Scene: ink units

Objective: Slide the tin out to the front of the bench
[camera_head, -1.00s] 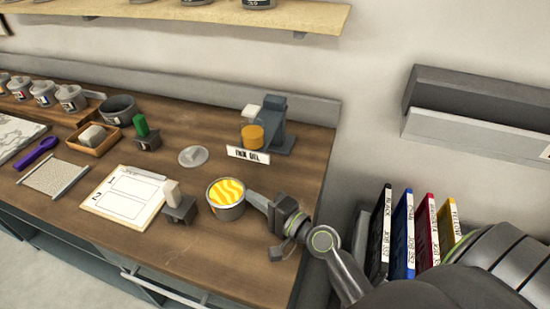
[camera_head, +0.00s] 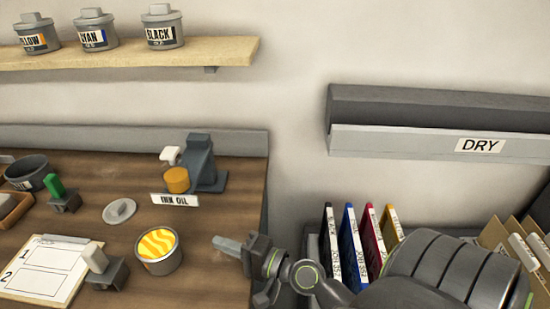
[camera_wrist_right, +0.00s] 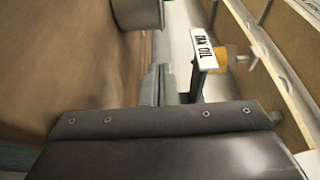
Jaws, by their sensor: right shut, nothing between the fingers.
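The open grey tin (camera_head: 160,262), filled with yellow striped ink, stands upright on the wooden bench (camera_head: 205,285), right of the numbered card. Its grey wall also shows at the top of the right wrist view (camera_wrist_right: 138,14). My right gripper (camera_head: 224,244) is to the right of the tin, with a clear gap between them. Its fingers are shut with nothing between them, and they point left towards the tin. The closed fingers also show in the right wrist view (camera_wrist_right: 160,84). My left gripper is not in view.
The ink oil sign (camera_head: 174,199) and grey dispenser (camera_head: 203,163) stand behind the tin. A round lid (camera_head: 119,211) lies behind it to the left. A small grey block with a pale handle (camera_head: 107,270) is close on its left. Coloured folders (camera_head: 350,245) stand beyond the bench's right edge.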

